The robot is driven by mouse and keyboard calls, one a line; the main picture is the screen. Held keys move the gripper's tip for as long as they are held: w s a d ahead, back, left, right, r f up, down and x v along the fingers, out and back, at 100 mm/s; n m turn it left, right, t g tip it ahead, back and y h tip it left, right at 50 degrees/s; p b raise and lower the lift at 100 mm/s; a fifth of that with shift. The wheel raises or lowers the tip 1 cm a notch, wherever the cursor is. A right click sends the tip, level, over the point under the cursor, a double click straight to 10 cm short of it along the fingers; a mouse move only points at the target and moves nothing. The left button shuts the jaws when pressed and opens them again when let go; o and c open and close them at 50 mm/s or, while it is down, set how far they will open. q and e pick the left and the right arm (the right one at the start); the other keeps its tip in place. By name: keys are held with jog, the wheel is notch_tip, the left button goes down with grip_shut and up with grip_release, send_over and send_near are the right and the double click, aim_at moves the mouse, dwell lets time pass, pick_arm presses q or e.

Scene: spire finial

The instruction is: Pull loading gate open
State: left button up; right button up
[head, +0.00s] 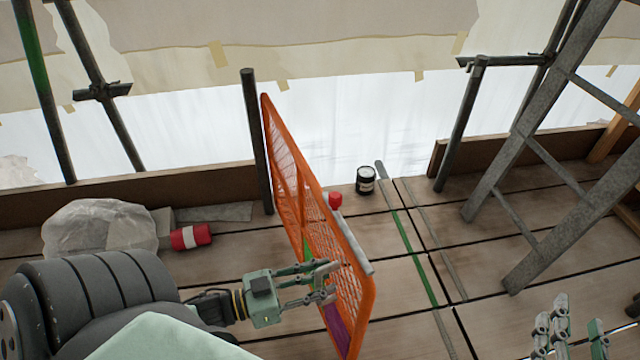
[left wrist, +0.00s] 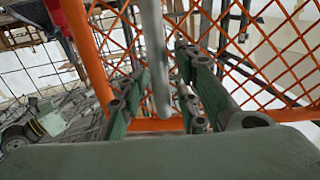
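The loading gate (head: 283,180) is an orange mesh panel in an orange frame. It stands at an angle to the platform edge, running from a dark post (head: 256,140) toward me. A grey bar handle (head: 356,245) is on it. The handle (left wrist: 154,55) also shows in the left wrist view, between the fingers of my left gripper (left wrist: 165,100), with gaps visible. My left gripper (head: 325,281) is open at the gate's near part in the head view. My right gripper (head: 572,335) is open and empty at the lower right, away from the gate.
A black can (head: 365,181) stands on the planks behind the gate, near a red object (head: 335,200). A red and white cylinder (head: 191,237) and a wrapped bundle (head: 98,232) lie at left. Grey scaffold bracing (head: 545,135) rises at right. The planks (head: 400,275) right of the gate are mostly clear.

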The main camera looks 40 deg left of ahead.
pick_arm(q)
jog(key=v, duration=1.2)
dwell(0.6)
